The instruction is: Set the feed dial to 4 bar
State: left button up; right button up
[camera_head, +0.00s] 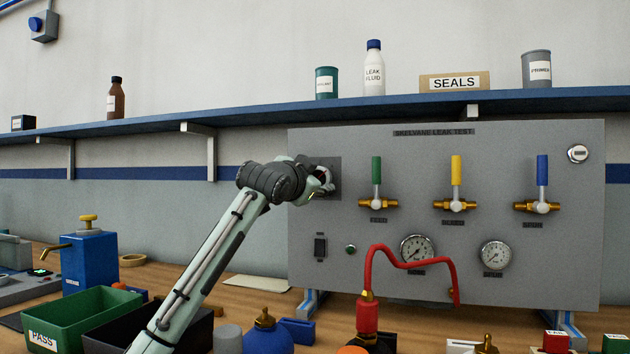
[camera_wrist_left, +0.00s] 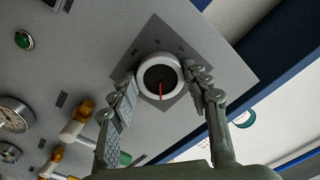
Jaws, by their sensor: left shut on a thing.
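The feed dial is a round knob with a white rim and dark face on a grey square plate at the upper left of the test panel (camera_head: 480,140). In the head view my left gripper (camera_head: 322,180) is at the dial and mostly covers it. In the left wrist view the dial (camera_wrist_left: 160,72) sits between the two fingers of my left gripper (camera_wrist_left: 159,80), which is shut on its rim. A red pointer on the dial face points toward the bottom of that view. The marks around the dial are too small to read. My right gripper is not in view.
Green (camera_head: 376,170), yellow (camera_head: 456,171) and blue (camera_head: 542,170) valve levers stand upright right of the dial. Two gauges (camera_head: 417,250) (camera_head: 495,256) and a red hose (camera_head: 410,265) are below. A green bin (camera_head: 75,318) and a blue box (camera_head: 90,262) stand left on the bench.

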pick_arm(q)
jog(key=shift+n, duration=0.4)
jog(key=o, duration=1.2)
jog(key=shift+c, duration=0.2)
jog(key=v, duration=1.2)
jog(key=x, duration=1.2)
